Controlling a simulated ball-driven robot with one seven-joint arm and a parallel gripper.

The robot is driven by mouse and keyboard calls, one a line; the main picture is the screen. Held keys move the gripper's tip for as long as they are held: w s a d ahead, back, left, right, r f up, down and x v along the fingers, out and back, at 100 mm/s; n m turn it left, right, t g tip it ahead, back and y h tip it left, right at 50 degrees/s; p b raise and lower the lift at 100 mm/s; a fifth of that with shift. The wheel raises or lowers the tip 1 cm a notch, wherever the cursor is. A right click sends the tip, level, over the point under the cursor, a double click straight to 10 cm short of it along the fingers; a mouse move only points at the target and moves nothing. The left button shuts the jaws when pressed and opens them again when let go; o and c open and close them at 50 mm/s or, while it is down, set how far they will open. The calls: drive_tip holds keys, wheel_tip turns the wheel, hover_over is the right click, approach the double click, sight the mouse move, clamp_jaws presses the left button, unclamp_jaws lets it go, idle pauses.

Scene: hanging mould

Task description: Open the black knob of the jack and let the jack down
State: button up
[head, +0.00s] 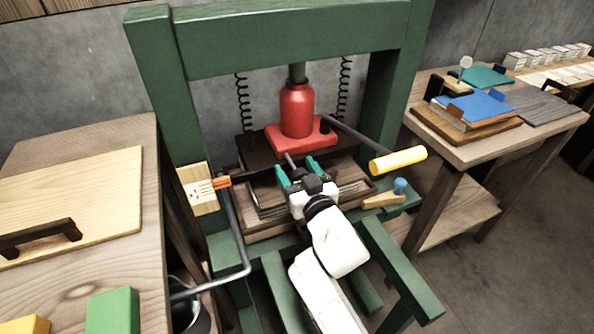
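The red bottle jack (297,112) stands upright on its red base, on a dark plate in the green press frame (153,75). A thin grey rod (290,160) sticks out from the front of the base toward my gripper (298,171). My gripper is low in front of the jack, its two teal fingers apart on either side of the rod's line. I cannot make out the black knob at the rod's near end; my gripper may hide it. A lever with a yellow grip (398,160) reaches out to the right of the jack.
Two coil springs (241,103) hang beside the jack. A grey bent bar (240,235) runs down the left. A wooden table (90,275) stands at left, another table (475,150) at right. A blue-topped peg (399,187) sits by the frame's right side.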

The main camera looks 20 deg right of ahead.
drive_tip(key=shift+s, duration=0.1)
drive_tip(key=s, duration=1)
drive_tip(key=shift+s+b, duration=0.3)
drive_tip(key=shift+b, duration=0.15)
drive_tip(key=s+d+f+m+g+h+p, duration=0.2)
drive_tip(key=s+d+f+g+p, duration=0.3)
drive_tip(key=s+d+f+g, duration=0.5)
drive_tip(key=s+a+f+n+g+y+p, duration=0.1)
drive_tip(key=s+g, duration=0.6)
drive_tip(key=s, duration=1.1)
wheel_tip(320, 180, down, 2)
drive_tip(key=shift+a+y+p, duration=0.4)
drive_tip(key=shift+a+p, duration=0.2)
drive_tip(key=shift+p, duration=0.5)
